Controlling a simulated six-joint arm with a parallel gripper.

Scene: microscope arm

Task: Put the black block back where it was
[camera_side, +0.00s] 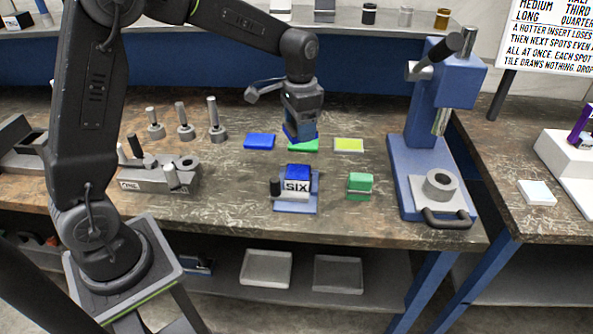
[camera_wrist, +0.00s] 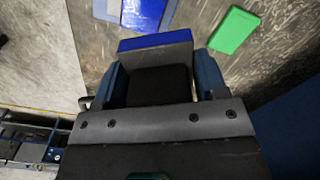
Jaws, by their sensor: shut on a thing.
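My gripper (camera_side: 302,132) hangs over the table above a green pad (camera_side: 304,146). In the wrist view, its two blue fingers are shut on a block (camera_wrist: 157,42) that shows a blue edge and a grey face. A dark area lies between the fingers below that face; I cannot tell whether it is part of the block. In the side view, the fingers hide most of the held block, and only blue shows at their lower end. I cannot make out a plainly black block on the table.
A blue pad (camera_side: 260,141) and a yellow pad (camera_side: 348,145) flank the green one. In front stand a blue-topped SIX block (camera_side: 297,185) on a blue plate and a green block (camera_side: 360,184). The blue microscope stand (camera_side: 420,150) rises at right; metal pegs (camera_side: 185,122) stand at left.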

